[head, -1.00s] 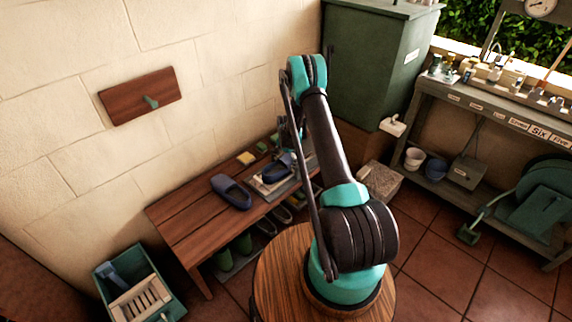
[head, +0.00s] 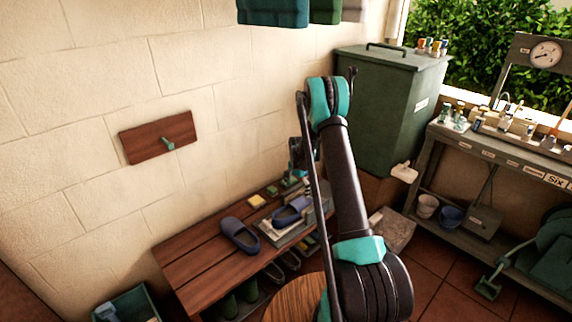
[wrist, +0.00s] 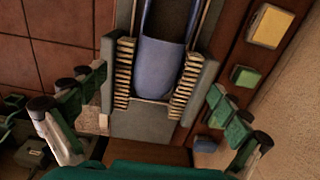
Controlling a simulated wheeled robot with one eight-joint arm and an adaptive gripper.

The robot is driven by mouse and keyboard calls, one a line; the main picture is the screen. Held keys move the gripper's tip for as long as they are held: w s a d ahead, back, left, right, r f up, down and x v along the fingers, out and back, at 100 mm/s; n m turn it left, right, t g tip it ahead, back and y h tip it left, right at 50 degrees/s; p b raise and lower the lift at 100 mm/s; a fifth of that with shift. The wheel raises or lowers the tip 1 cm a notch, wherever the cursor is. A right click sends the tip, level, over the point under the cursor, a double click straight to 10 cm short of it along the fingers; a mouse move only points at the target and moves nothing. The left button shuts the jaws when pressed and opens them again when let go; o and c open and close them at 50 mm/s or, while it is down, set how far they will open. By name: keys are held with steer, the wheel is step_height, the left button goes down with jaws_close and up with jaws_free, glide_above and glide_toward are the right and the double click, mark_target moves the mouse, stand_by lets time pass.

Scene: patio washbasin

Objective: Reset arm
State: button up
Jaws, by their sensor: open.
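My gripper (wrist: 150,125) is open in the wrist view, its green and grey fingers spread wide at left and right with nothing between them. Below it, a blue clog (wrist: 162,68) lies in a grey tray (wrist: 145,122) with a row of bristles on each side. The clog and tray do not touch the fingers. In the head view the same clog (head: 290,209) sits in the tray on the wooden bench. My arm stands in the middle of the head view and hides most of the gripper behind its links.
A second blue clog (head: 240,236) lies on the wooden bench (head: 190,270) to the left. Yellow and green blocks (wrist: 270,26) lie beside the tray. A green cabinet (head: 385,105) and a grey shelf rack (head: 480,150) stand right. A wooden wall plate (head: 150,140) has a peg.

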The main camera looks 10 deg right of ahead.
steer(key=s+d+r+n+t, duration=0.2)
steer(key=s+r+n, duration=0.3)
steer(key=s+r, duration=1.4)
steer(key=s+r+n+t, duration=0.1)
steer(key=s+r+n, duration=0.1)
steer(key=s, duration=0.9)
steer(key=s+r+n+t, duration=0.1)
steer(key=s+n, duration=0.2)
steer(key=s, duration=0.9)
steer(key=shift+s+d+r+n, duration=0.25)
steer(key=shift+r+n, duration=0.15)
